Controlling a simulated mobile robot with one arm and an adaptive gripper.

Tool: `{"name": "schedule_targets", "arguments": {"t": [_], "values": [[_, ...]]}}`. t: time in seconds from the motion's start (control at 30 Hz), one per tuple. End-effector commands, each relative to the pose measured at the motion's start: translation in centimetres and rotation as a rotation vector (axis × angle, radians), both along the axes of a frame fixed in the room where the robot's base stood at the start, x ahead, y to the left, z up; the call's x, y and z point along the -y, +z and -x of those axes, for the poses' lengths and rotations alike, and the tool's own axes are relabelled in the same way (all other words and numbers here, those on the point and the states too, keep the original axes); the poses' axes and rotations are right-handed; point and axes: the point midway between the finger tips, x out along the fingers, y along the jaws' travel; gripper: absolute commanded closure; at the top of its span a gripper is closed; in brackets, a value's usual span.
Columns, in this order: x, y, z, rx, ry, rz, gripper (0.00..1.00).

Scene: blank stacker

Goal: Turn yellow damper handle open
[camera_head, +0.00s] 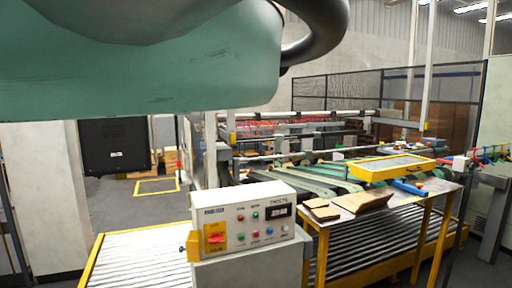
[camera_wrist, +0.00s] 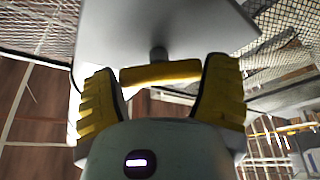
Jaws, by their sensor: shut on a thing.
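The yellow damper handle (camera_wrist: 160,74) shows in the wrist view as a short bar lying crosswise, tilted slightly. A short dark stem (camera_wrist: 158,54) joins it to the underside of a grey box-like panel (camera_wrist: 190,22). My gripper (camera_wrist: 163,69) has its two yellow ribbed fingers at the two ends of the bar and is shut on it. The fingertips come close to the panel. The handle and my gripper do not show in the head view.
In the head view, a large green shape close to the camera blocks the upper left. Below stand a control box (camera_head: 245,222) with a red switch, roller conveyors (camera_head: 140,258) with yellow frames, and a worktable (camera_head: 405,205) with cardboard pieces. Grey floor (camera_head: 140,212) is open at left.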

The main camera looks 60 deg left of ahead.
Motion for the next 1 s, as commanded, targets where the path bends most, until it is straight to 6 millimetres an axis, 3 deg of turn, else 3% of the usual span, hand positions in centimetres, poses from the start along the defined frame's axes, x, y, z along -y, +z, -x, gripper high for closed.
{"name": "schedule_targets", "arguments": {"t": [0.6,1.0], "values": [[0.0,0.76,0.08,-0.553,0.003,-0.136,0.59],[0.01,0.44,0.13,-0.77,0.001,-0.19,0.59]]}}
